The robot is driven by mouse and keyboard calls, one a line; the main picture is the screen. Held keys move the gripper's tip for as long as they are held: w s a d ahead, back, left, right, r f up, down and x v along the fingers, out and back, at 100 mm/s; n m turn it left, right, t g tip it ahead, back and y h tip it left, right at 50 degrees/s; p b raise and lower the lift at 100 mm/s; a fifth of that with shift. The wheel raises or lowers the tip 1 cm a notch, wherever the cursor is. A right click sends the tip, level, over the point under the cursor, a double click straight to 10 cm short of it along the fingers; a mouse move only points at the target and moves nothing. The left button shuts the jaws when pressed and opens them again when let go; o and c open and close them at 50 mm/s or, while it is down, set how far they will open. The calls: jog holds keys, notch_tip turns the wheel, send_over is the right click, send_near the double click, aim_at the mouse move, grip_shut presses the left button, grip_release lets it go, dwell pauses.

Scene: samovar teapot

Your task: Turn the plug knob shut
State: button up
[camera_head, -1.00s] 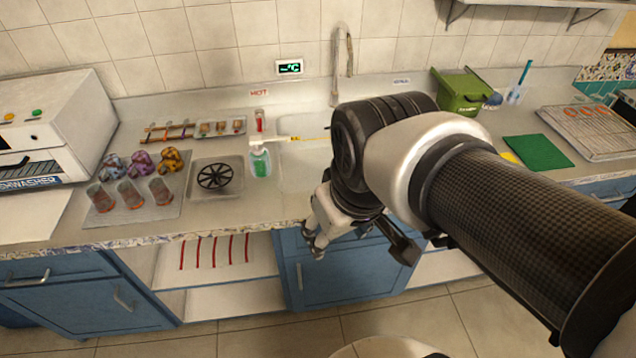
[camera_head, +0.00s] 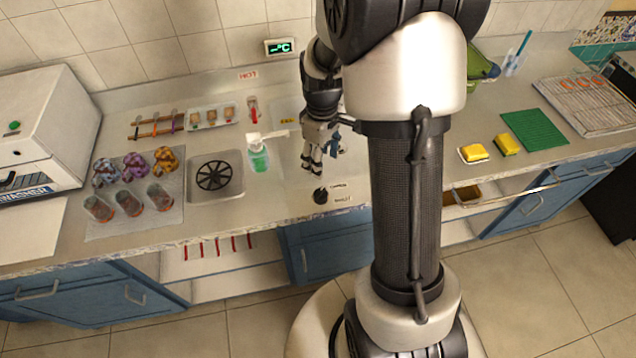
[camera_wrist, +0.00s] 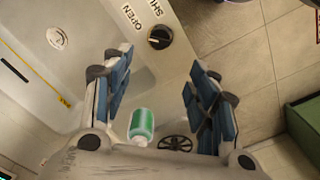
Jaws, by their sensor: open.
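The plug knob (camera_head: 321,196) is a small round black knob on the counter near the front edge, with small labels beside it. In the wrist view the black knob (camera_wrist: 160,37) has a pale pointer mark and sits by the words OPEN (camera_wrist: 129,16) and SHUT (camera_wrist: 155,8). My gripper (camera_head: 318,172) is above the counter just behind the knob, fingers pointing down. In the wrist view my gripper (camera_wrist: 157,78) is open and empty, its blue-padded fingers wide apart. The knob appears beyond the fingertips, roughly between them, not touched.
A green soap bottle (camera_head: 258,157) stands left of my gripper, next to a black-spoked round fitting (camera_head: 213,176). Glasses (camera_head: 129,202) stand further left. Yellow sponges (camera_head: 506,144) and a green mat (camera_head: 536,130) lie right. A sink drain (camera_wrist: 57,37) shows in the wrist view.

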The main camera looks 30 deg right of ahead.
aim_at(321, 191)
notch_tip(321, 191, down, 14)
jog(key=b, duration=0.3)
jog(key=shift+f+b, duration=0.2)
jog(key=shift+b, duration=0.1)
jog(key=shift+c, duration=0.5)
jog(key=c, duration=1)
